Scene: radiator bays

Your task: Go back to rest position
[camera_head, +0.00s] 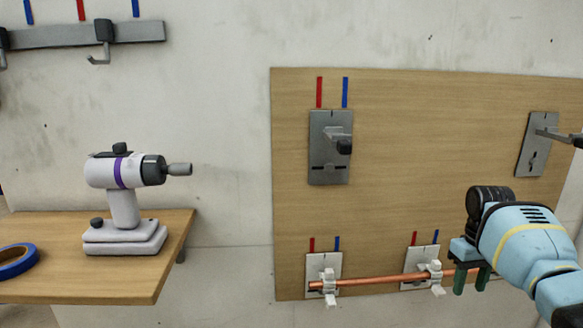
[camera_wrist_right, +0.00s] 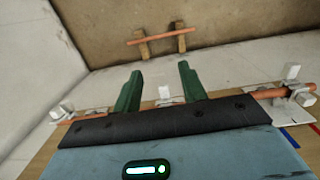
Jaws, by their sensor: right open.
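My right gripper (camera_head: 471,281) is pale blue with dark green fingers and reaches in from the right in the head view. Its fingers point down in front of the wooden board's lower right part. In the right wrist view the two fingers (camera_wrist_right: 160,80) are apart with nothing between them. A copper pipe (camera_head: 375,281) lies level in white clips on the board's lower plates. The gripper hides part of the pipe's right side. The pipe also shows behind the gripper in the right wrist view (camera_wrist_right: 268,93). My left gripper is not in view.
The wooden board (camera_head: 430,130) carries grey brackets (camera_head: 330,160) on its upper part. At left, a white drill (camera_head: 124,185) and blue tape (camera_head: 18,262) rest on a shelf (camera_head: 120,290). Another copper pipe (camera_wrist_right: 157,37) lies on wooden blocks in the right wrist view.

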